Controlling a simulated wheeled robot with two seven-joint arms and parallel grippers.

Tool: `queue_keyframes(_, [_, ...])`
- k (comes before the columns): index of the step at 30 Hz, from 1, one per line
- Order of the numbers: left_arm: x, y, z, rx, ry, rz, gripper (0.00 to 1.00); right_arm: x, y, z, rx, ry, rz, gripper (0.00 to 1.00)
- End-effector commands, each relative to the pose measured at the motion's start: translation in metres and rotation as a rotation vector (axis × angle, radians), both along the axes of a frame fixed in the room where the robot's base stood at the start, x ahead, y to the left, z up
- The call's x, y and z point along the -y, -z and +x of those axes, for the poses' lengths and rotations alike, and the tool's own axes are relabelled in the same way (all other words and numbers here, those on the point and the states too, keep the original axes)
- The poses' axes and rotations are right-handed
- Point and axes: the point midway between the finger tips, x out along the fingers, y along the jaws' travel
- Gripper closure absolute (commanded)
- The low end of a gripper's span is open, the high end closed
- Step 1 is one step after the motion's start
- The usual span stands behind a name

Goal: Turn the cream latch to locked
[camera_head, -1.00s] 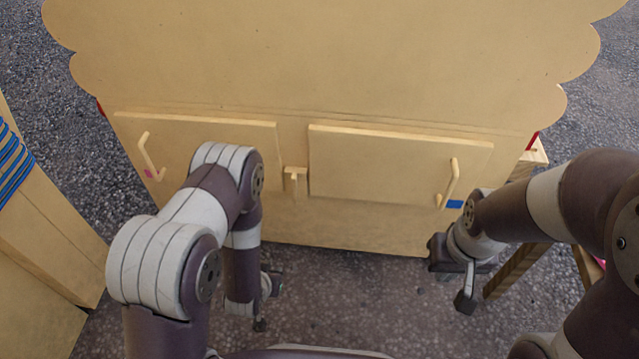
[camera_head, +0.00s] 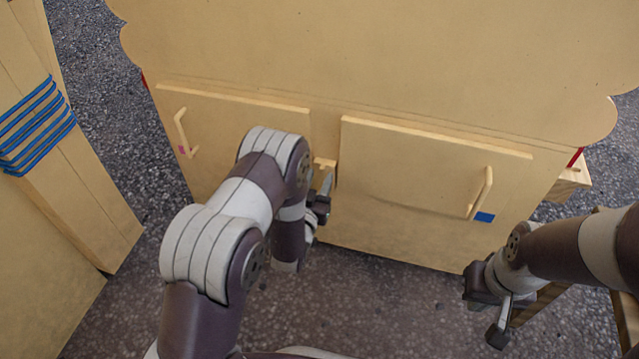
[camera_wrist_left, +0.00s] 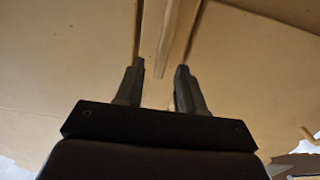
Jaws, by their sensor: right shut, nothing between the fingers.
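The cream latch (camera_head: 325,162) is a small pale piece on the cream front between two doors. In the head view its lower part is hidden by my left gripper (camera_head: 323,192), which is just below and in front of it. In the left wrist view, my gripper's fingers (camera_wrist_left: 160,68) are apart. A slim pale bar, apparently the latch (camera_wrist_left: 173,38), runs down toward the gap between the fingertips; I cannot tell whether they touch it. My right gripper (camera_head: 502,318) is shut and empty, low at the right, away from the latch.
The left door (camera_head: 235,125) and right door (camera_head: 420,180) each carry a bar handle, with a pink mark and a blue mark beside them. A cream panel with blue cord (camera_head: 38,125) stands at the left. Wooden legs are near my right gripper. Grey floor lies open below.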

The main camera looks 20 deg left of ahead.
Motion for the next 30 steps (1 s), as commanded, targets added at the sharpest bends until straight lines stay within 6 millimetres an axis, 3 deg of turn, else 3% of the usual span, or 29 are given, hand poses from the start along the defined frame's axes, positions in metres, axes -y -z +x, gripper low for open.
queue_keyframes(4, [0.0003, 0.0002, 0.0103, 0.0, 0.0, 0.0, 0.62, 0.0, 0.0052, 0.0001, 0.0, 0.0, 0.0, 1.0])
queue_keyframes(11, [0.0003, -0.0011, 0.0116, 0.0, 0.0, 0.0, 0.62, 0.0, 0.0045, 0.0001, 0.001, 0.0, 0.0, 1.0])
queue_keyframes(12, [0.0003, -0.0011, 0.0115, 0.0, 0.0, 0.0, 0.68, 0.0, 0.0044, 0.0001, 0.001, 0.0, 0.0, 1.0])
queue_keyframes(15, [0.0003, -0.001, 0.0114, 0.0, 0.0, 0.0, 1.0, 0.0, 0.0045, 0.0001, 0.0, 0.0, 0.0, 1.0])
queue_keyframes(30, [0.0037, -0.0022, 0.0112, 0.003, -0.001, 0.086, 1.0, 0.0, -0.0013, 0.0001, 0.0, 0.0, 0.0, 1.0])
